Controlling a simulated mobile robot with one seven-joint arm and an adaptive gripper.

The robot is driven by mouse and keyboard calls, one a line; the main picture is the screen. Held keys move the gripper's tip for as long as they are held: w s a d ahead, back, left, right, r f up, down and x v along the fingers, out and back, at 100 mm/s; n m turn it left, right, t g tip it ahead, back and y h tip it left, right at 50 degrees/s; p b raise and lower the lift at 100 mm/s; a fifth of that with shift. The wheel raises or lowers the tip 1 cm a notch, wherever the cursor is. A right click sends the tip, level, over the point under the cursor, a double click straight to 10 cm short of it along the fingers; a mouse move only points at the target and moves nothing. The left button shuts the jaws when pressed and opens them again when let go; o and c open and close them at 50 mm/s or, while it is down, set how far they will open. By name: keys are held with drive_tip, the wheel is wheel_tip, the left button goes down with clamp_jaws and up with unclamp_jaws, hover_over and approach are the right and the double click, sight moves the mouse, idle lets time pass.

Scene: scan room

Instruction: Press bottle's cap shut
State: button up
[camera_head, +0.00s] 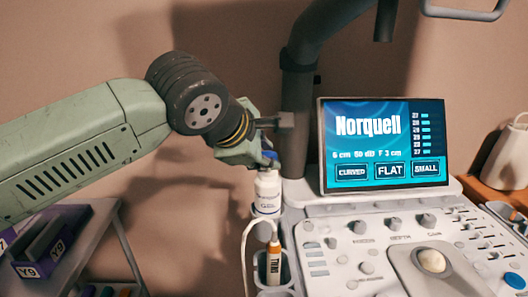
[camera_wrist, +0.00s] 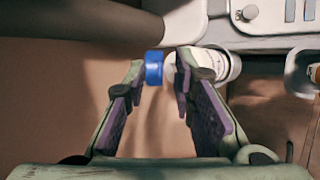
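The bottle (camera_head: 267,194) is white with a printed label and stands upright in a holder at the left side of the console. The cap shows between the fingertips, and the right finger overlaps the bottle. Contact cannot be told.
A grey post (camera_head: 294,150) rises behind my gripper. A purple rack (camera_head: 48,245) is at lower left.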

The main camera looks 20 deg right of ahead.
drive_tip(key=shift+c, duration=0.3)
clamp_jaws()
drive_tip(key=shift+f+b, duration=0.15)
drive_tip(key=shift+b, duration=0.25)
